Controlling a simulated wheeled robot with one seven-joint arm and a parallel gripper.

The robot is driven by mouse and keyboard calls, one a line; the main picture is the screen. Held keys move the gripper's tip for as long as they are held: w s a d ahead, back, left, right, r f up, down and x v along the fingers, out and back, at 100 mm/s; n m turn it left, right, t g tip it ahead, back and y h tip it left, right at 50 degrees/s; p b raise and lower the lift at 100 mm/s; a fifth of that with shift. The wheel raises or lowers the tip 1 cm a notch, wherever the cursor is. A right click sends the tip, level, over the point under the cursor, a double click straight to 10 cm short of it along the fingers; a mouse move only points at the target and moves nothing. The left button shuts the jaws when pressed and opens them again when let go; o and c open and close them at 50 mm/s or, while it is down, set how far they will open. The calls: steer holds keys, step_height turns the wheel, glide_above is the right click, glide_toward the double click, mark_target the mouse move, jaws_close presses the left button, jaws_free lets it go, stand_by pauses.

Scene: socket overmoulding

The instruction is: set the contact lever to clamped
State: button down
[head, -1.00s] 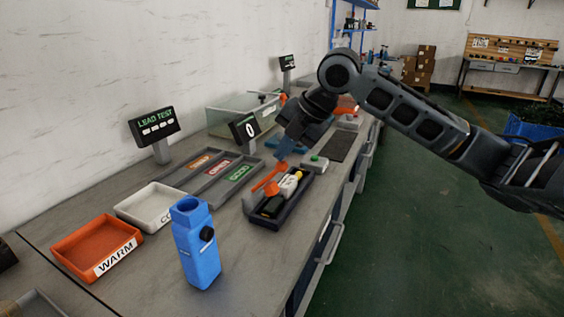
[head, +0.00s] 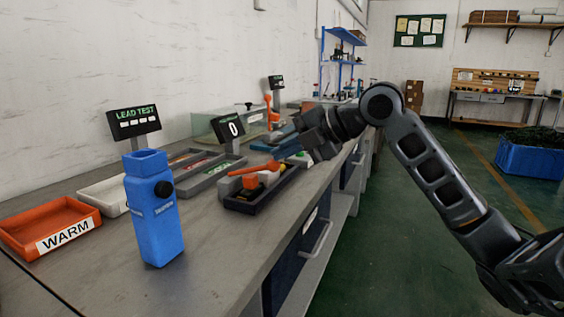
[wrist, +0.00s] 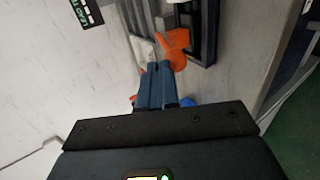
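An orange lever (head: 245,171) sits on a dark, tray-like fixture (head: 258,203) near the front edge of the bench in the head view. An orange lever part (wrist: 178,50) also shows in the wrist view, just right of my fingertips. My gripper (wrist: 157,68) points its blue fingers down toward the bench, and they look closed together. I cannot tell whether they touch the orange part. In the head view my arm's dark wrist is above and behind the fixture, and the fingertips are hard to make out.
A blue bottle-like unit (head: 155,215) stands upright at the front left. A display reading 0 (head: 231,129) and a LEAD TEST display (head: 134,120) stand at the back. The bench front is clear.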

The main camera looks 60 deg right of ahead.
steer(key=shift+s+a+f+b, duration=0.15)
steer(key=shift+f+b, duration=0.25)
steer(key=shift+b, duration=0.2)
